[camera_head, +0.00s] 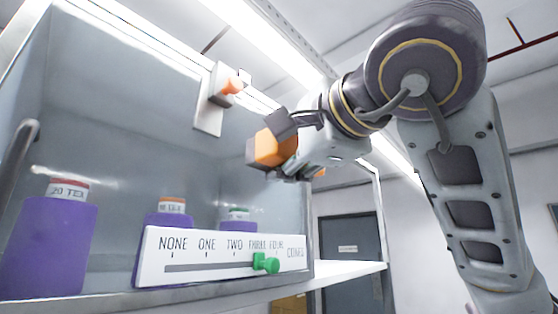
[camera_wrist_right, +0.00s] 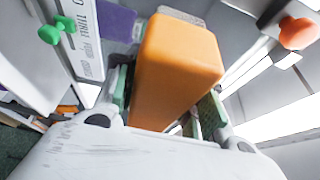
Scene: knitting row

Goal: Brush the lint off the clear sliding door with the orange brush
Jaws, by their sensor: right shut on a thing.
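My right gripper (camera_head: 288,142) is raised in front of the cabinet's right part, shut on the orange brush (camera_head: 268,149). In the right wrist view the orange brush block (camera_wrist_right: 178,65) fills the space between the fingers (camera_wrist_right: 165,112); a paler strip shows along its far end. The clear sliding door (camera_head: 130,120) spans the front of the cabinet, with a grey handle at its left. I cannot make out lint on it. Whether the brush touches the door I cannot tell. My left gripper is not in view.
Purple yarn cones (camera_head: 50,245) stand behind the door. A white slider panel (camera_head: 215,257) with a green knob (camera_head: 266,263) sits low in front. An orange knob (camera_head: 232,86) on a white plate sticks out above left of the gripper. A dark door (camera_head: 350,268) is behind.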

